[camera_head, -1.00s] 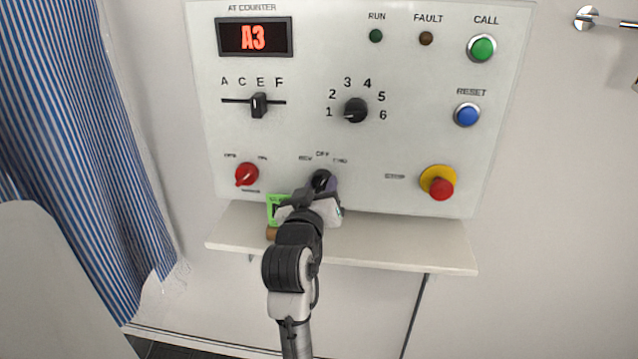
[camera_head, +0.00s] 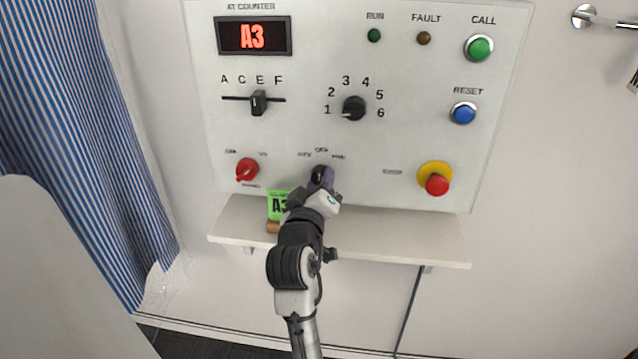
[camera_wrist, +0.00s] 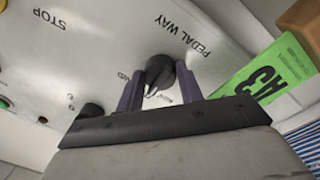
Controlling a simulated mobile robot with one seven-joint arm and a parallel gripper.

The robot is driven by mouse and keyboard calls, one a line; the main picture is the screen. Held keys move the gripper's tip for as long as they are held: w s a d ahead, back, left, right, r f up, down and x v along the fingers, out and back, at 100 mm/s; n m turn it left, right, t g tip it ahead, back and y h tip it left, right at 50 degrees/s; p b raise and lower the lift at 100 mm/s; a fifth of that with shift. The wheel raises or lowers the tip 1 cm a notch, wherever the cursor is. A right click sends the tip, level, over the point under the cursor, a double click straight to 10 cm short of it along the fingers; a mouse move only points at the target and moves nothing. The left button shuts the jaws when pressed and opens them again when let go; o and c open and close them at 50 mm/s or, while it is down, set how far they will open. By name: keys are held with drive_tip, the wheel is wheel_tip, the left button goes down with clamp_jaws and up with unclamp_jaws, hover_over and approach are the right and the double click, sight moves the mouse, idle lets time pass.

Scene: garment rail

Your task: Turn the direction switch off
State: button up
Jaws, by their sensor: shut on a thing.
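The direction switch is a black rotary knob (camera_head: 320,172) at the lower middle of the panel, below the REV, OFF and FWD marks. In the wrist view the knob (camera_wrist: 160,72) sits between my two dark purple fingers. My gripper (camera_head: 322,180) is shut on it, and it also shows in the wrist view (camera_wrist: 160,82). A white pointer line shows on the knob in the wrist view, but my fingers and the small lettering leave its exact mark unclear.
A shelf (camera_head: 400,235) juts out below the panel. A green A3 card (camera_head: 279,205) stands on it, just left of my gripper. A red knob (camera_head: 247,169) is to the left and the red stop button (camera_head: 437,185) to the right. A striped curtain (camera_head: 75,130) hangs at far left.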

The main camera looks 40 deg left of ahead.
drive_tip(key=o, duration=1)
drive_tip(key=shift+p+v, duration=4.4)
drive_tip(key=shift+v, duration=2.5)
